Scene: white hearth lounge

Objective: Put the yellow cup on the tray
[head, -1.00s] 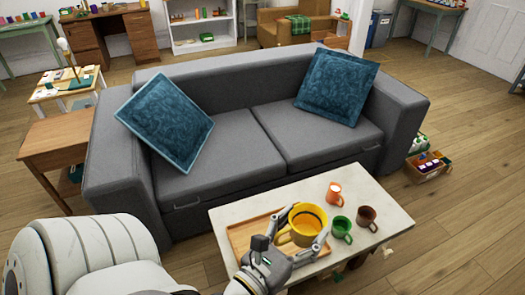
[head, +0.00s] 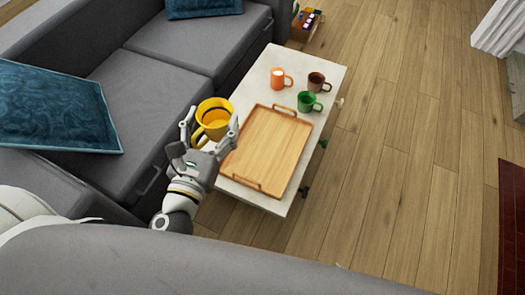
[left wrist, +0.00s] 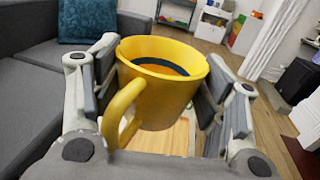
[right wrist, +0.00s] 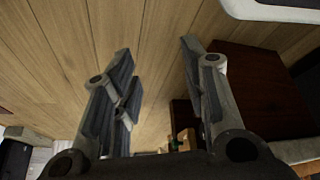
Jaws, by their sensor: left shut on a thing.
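The yellow cup (head: 214,116) is held in my left gripper (head: 210,129), with one finger on each side of it. In the left wrist view the yellow cup (left wrist: 163,85) is upright and its handle faces my wrist. The wooden tray (head: 268,150) lies empty on the pale coffee table (head: 262,82). In the head view the cup appears beside the tray's left long side, near the sofa-side table edge; its exact height is unclear. My right gripper (right wrist: 156,50) is open and empty, seen only in its wrist view above the floor.
An orange mug (head: 278,79), a brown mug (head: 316,82) and a green mug (head: 308,101) stand at the table's far end, beyond the tray. The grey sofa (head: 185,45) borders the table on the left. Wooden floor (head: 400,150) is clear on the right.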

